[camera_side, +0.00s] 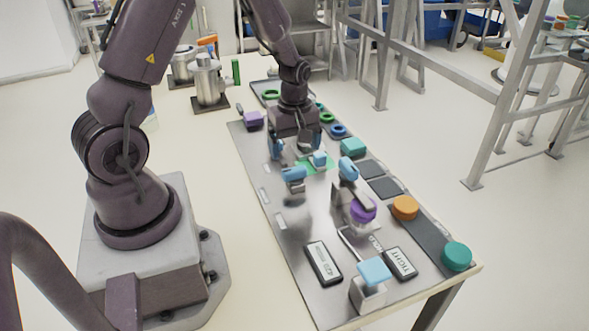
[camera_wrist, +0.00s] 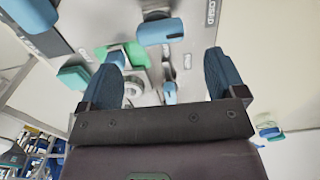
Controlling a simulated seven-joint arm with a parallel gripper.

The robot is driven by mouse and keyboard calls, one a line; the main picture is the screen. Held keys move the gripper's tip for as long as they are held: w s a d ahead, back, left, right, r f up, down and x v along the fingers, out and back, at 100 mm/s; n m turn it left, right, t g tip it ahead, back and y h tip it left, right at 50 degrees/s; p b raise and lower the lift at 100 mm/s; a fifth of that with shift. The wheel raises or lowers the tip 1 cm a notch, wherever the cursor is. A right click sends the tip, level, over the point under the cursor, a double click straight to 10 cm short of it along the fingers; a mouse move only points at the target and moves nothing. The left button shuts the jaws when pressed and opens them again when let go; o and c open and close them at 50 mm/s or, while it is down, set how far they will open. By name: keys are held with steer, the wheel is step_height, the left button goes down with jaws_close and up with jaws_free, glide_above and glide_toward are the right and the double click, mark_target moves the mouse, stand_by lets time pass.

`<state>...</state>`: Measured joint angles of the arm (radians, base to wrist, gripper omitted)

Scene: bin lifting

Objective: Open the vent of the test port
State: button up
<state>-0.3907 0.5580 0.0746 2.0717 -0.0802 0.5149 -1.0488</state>
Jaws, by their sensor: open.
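My gripper (camera_side: 298,154) is open and empty above the metal panel (camera_side: 262,172). Its two blue fingers stand apart in the wrist view (camera_wrist: 165,66). A blue handle (camera_wrist: 160,32) lies beyond the fingertips near a label ending in "OSED". A smaller blue handle (camera_wrist: 170,92) shows between the fingers. In the side view, blue handles stand in front of the gripper (camera_side: 293,174) and right of it (camera_side: 348,169). I cannot tell which part is the test port's vent.
A purple knob (camera_side: 363,210), an orange knob (camera_side: 405,208), a teal knob (camera_side: 456,256) and a light-blue-topped block (camera_side: 374,272) stand toward the near end. A "TIGHT" label (camera_side: 400,263) lies there. Metal canisters (camera_side: 209,82) stand behind.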

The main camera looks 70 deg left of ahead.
mark_target(294, 169)
step_height(294, 169, down, 7)
stand_by(0.3)
steer(key=c, duration=0.9)
